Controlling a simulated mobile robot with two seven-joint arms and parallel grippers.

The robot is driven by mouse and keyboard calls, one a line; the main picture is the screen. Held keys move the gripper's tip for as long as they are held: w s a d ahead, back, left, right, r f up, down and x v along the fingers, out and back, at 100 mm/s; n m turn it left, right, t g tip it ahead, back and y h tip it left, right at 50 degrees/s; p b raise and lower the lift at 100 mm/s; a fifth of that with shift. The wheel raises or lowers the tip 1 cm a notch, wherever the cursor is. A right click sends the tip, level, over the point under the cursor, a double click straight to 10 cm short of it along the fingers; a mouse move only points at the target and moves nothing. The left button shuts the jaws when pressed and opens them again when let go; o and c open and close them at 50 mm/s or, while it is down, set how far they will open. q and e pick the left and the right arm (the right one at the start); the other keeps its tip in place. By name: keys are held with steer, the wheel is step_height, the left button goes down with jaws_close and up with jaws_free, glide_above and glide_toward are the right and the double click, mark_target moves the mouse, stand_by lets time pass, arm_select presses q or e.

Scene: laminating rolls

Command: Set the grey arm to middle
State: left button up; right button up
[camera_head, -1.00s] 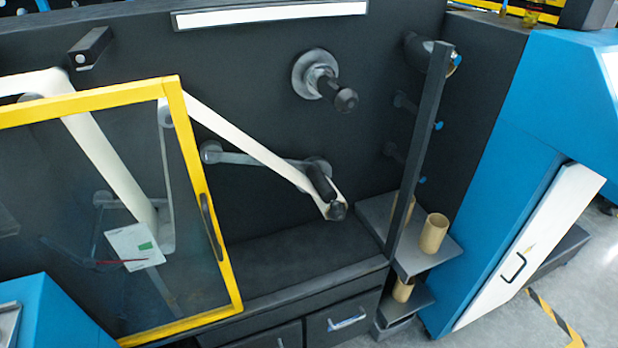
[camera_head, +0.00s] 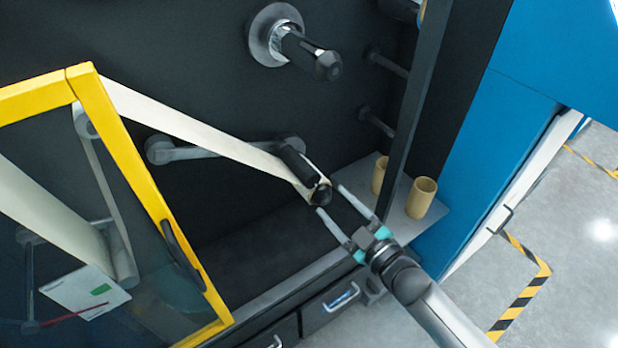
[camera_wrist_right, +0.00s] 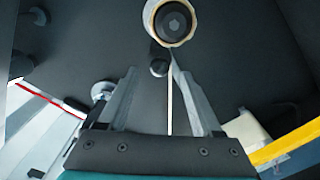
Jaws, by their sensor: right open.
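The grey arm (camera_head: 205,152) is a slim link on the dark machine panel, running nearly level from a round grey hub on the left to its right end. A black roller (camera_head: 298,165) stands out from that right end, and a cream web (camera_head: 200,130) runs down to the roller's tip. My right gripper (camera_head: 329,200) is open and empty, its fingertips just right of and below the roller tip. In the right wrist view, both fingers (camera_wrist_right: 152,72) are spread below a black round end with a cream rim (camera_wrist_right: 174,22). My left gripper is not in view.
A yellow-framed clear door (camera_head: 130,165) stands at left. A black-tipped spindle (camera_head: 300,50) sits above the grey arm. A dark upright post (camera_head: 412,100) and a shelf with cardboard cores (camera_head: 421,198) are at right, close to my right arm. Drawers (camera_head: 330,305) lie below.

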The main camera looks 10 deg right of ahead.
mark_target(314, 180)
steer(key=b+x, duration=0.1)
steer(key=x, duration=0.7)
steer(key=shift+w+a+f+b, duration=0.1)
steer(key=shift+w+b, duration=0.1)
steer(key=shift+b, duration=0.1)
steer(key=shift+w+a, duration=0.2)
steer(key=shift+w, duration=0.4)
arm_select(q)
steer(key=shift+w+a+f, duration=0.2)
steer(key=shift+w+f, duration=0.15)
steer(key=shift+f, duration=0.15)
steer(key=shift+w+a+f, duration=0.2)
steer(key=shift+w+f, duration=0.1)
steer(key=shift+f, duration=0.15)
arm_select(e)
steer(key=shift+w+a, duration=0.1)
steer(key=shift+w, duration=0.1)
steer(key=shift+c, duration=0.3)
jaws_close()
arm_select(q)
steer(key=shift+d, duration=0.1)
arm_select(e)
steer(key=shift+s+f, duration=0.1)
